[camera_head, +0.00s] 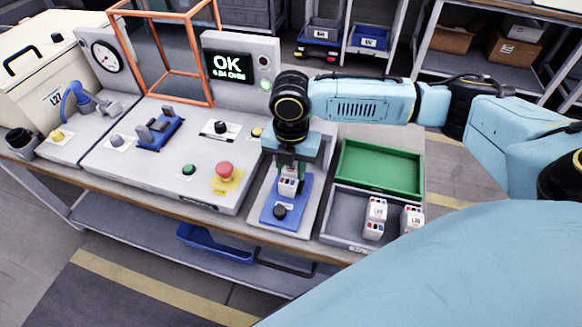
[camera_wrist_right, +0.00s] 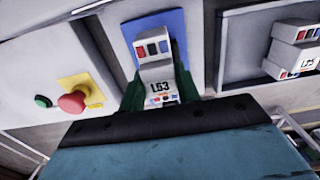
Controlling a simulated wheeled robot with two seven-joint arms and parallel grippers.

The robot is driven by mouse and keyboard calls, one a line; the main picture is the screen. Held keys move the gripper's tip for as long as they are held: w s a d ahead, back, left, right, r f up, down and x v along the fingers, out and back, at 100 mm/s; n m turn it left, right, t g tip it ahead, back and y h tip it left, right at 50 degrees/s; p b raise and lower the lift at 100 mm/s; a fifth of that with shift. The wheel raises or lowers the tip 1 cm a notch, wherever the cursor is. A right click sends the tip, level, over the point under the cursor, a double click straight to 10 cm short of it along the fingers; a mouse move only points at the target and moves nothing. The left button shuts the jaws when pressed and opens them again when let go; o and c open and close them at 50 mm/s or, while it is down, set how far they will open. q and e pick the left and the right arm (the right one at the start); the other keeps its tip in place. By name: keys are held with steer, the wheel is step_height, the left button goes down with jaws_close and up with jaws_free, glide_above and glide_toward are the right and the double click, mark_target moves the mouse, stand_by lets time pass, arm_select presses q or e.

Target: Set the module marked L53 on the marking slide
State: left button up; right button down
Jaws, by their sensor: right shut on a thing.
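My right gripper (camera_head: 289,170) points down over the blue marking slide (camera_head: 268,212), shut on a white module (camera_head: 288,186). In the right wrist view the module (camera_wrist_right: 160,85) sits between the green fingers, with red and blue blocks at its ends. Its label reads like L53 or L63; the middle digit is unclear. My left gripper is not in view.
Right of the slide, a grey tray (camera_head: 343,222) holds two white modules (camera_head: 375,216) (camera_head: 411,219). An empty green tray (camera_head: 380,168) lies behind it. Left are a red button (camera_head: 225,170), a blue fixture (camera_head: 158,132), an orange frame (camera_head: 167,72) and a screen reading OK (camera_head: 230,66).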

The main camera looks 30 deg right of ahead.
steer(key=shift+p, duration=0.7)
stand_by(0.5)
steer(key=shift+f, duration=0.35)
stand_by(0.6)
steer(key=shift+f, duration=0.4)
stand_by(0.8)
steer(key=shift+w+p, duration=0.2)
steer(key=shift+p, duration=0.6)
steer(key=c, duration=1.2)
jaws_free()
steer(key=shift+o, duration=1.4)
steer(key=shift+s, duration=0.1)
